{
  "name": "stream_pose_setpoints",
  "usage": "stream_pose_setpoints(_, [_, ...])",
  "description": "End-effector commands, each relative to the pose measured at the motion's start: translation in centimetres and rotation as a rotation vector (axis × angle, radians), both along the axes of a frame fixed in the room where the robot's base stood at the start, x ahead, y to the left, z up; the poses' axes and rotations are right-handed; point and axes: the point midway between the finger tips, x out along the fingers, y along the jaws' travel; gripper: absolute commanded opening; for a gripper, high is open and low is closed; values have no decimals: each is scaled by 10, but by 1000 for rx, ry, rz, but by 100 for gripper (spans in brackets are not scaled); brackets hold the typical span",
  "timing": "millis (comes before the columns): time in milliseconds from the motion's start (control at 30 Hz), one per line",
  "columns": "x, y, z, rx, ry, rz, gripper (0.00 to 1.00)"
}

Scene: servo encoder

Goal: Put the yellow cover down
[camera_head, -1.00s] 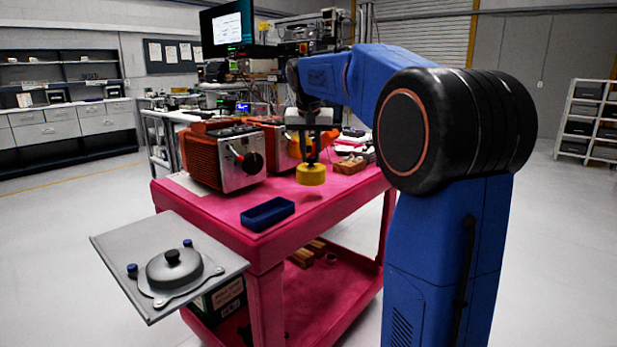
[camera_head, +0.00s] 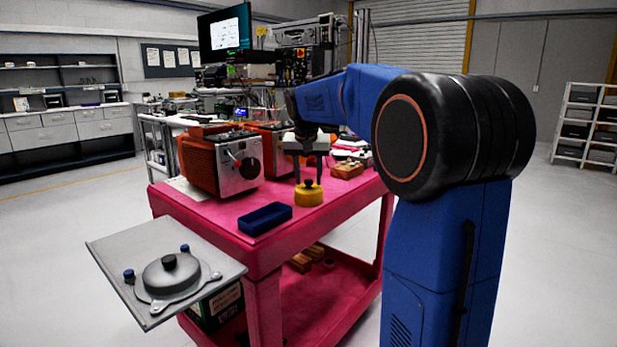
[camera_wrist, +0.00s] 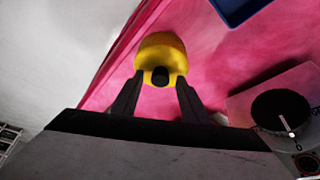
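The yellow cover (camera_head: 309,196) stands upright on the pink cart top, to the right of the blue tray. Its small dark knob shows on top. In the wrist view the yellow cover (camera_wrist: 160,52) is just beyond my fingers, with the knob in the gap between them. My gripper (camera_head: 308,180) is above the cover, pointing down. Its two fingers are spread with space on both sides of the knob, and it holds nothing. In the wrist view the open fingers of my gripper (camera_wrist: 159,82) frame the knob.
A blue tray (camera_head: 265,218) lies near the cart's front edge. An orange-sided machine (camera_head: 220,163) stands left of the cover. A grey side plate (camera_head: 120,250) carries a round grey lid (camera_head: 171,275). Small wooden blocks (camera_head: 347,170) lie behind right.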

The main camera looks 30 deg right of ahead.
Motion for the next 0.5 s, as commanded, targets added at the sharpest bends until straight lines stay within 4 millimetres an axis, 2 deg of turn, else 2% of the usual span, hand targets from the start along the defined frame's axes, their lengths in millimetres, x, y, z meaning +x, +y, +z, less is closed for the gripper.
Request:
stream_pose_setpoints(267, [-1,1,6,0,-2,0,41])
stream_pose_setpoints(500, [-12,10,41,-1,-4,1,41])
